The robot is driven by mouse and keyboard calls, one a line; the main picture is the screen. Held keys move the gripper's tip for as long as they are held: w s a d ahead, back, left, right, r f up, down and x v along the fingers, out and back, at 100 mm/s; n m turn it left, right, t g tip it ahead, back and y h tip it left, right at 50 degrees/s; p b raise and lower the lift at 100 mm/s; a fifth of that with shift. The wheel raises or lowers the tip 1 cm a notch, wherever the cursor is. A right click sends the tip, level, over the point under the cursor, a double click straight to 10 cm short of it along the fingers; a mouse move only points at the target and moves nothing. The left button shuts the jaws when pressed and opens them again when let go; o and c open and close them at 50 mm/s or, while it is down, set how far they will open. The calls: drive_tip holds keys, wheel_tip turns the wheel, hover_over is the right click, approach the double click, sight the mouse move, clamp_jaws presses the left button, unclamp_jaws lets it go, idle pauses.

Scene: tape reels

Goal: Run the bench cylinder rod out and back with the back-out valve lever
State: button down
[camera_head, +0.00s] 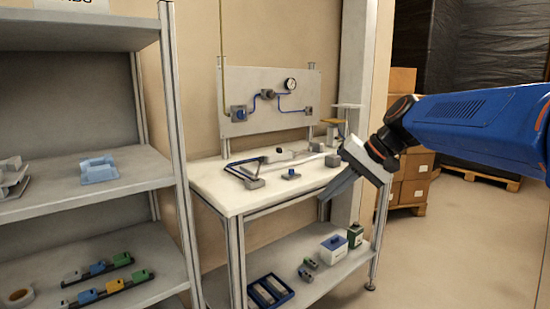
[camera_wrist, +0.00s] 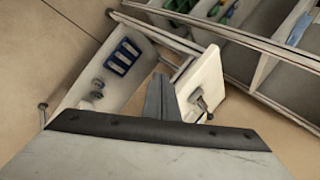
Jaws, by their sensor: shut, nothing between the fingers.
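The white bench (camera_head: 222,178) stands in the middle of the head view. A long grey rod-like part (camera_head: 292,158), perhaps the cylinder, lies across its top. A small block with a blue top (camera_head: 291,175) sits near the front; I cannot tell whether it is the valve. My gripper (camera_head: 325,198) is shut and empty, pointing down and left at the bench's front right. In the wrist view my gripper (camera_wrist: 160,92) shows its fingers together beside the white bench top (camera_wrist: 207,72). A grey lever-like piece (camera_wrist: 201,101) stands near the bench corner, apart from the fingers.
A backboard (camera_head: 262,82) with a gauge (camera_head: 290,84) and blue tubing rises behind the bench. The lower shelf (camera_head: 225,283) holds a blue tray (camera_head: 270,292) and small boxes. A grey rack (camera_head: 180,140) stands left. Cartons (camera_head: 408,190) are behind my arm.

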drive_tip(key=w+r+y, duration=0.2)
drive_tip(key=w+r, duration=0.2)
drive_tip(key=w, duration=0.3)
drive_tip(key=w+r+y, duration=0.2)
drive_tip(key=w+r, duration=0.3)
drive_tip(key=w, duration=0.3)
drive_tip(key=shift+w+a+m+t, duration=0.2)
drive_tip(key=shift+m+t, duration=0.1)
drive_tip(key=shift+m, duration=0.1)
drive_tip(key=shift+a, duration=0.1)
approach(259, 167)
drive_tip(key=w+a+f, duration=0.1)
drive_tip(key=w+f, duration=0.1)
drive_tip(key=shift+w+a+r, duration=0.1)
drive_tip(key=shift+a, duration=0.35)
drive_tip(key=shift+w+a+r, duration=0.15)
drive_tip(key=shift+a, duration=0.35)
drive_tip(key=shift+s, duration=0.1)
drive_tip(key=shift+s+a+r, duration=0.1)
drive_tip(key=shift+a+r, duration=0.05)
drive_tip(key=shift+a, duration=0.1)
